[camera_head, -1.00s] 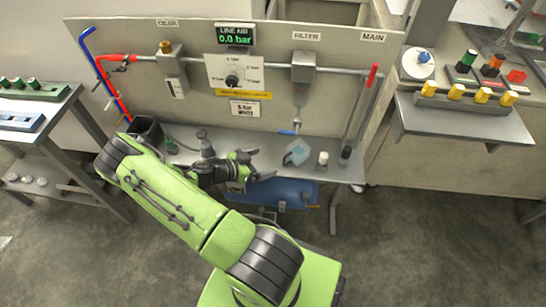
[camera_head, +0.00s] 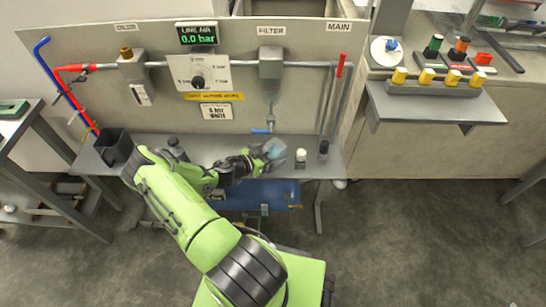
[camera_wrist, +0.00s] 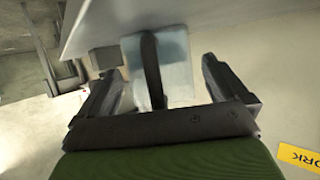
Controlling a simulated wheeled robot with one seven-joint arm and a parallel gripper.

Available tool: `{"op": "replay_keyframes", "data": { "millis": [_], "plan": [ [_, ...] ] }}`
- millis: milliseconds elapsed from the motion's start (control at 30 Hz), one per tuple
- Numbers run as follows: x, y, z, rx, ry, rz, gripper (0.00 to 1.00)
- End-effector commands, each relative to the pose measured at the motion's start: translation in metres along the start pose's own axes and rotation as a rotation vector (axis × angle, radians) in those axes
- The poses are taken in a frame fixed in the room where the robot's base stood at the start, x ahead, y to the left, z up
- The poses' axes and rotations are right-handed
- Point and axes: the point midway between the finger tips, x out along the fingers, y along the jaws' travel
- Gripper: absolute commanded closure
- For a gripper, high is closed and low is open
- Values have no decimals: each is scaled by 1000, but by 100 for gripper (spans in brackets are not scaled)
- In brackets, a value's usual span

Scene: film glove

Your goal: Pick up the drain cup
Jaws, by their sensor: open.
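A translucent pale-blue cup, which I take to be the drain cup (camera_head: 275,149), stands on the grey bench shelf below the filter (camera_head: 270,62). My gripper (camera_head: 264,157) is at its left side, and its fingers overlap the cup in the head view. In the wrist view the cup (camera_wrist: 178,68) shows between the two spread fingers of my gripper (camera_wrist: 160,85), with a dark upright band across it. The fingers are open, with gaps to the cup on both sides in that view. The head view does not show whether they touch it.
A small white-topped container (camera_head: 300,156) and a dark one (camera_head: 323,150) stand just right of the cup. The upright panel (camera_head: 300,105) rises behind. A blue tank (camera_head: 275,194) is under the shelf.

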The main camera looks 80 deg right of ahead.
Motion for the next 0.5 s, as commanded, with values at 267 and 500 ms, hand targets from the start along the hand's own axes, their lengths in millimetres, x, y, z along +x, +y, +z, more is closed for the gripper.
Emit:
{"op": "replay_keyframes", "data": {
  "millis": [267, 500],
  "plan": [
    [6, -1, 0, 0, -1, -1, 2],
    [6, 0, 0, 0, -1, -1, 38]
  ]
}}
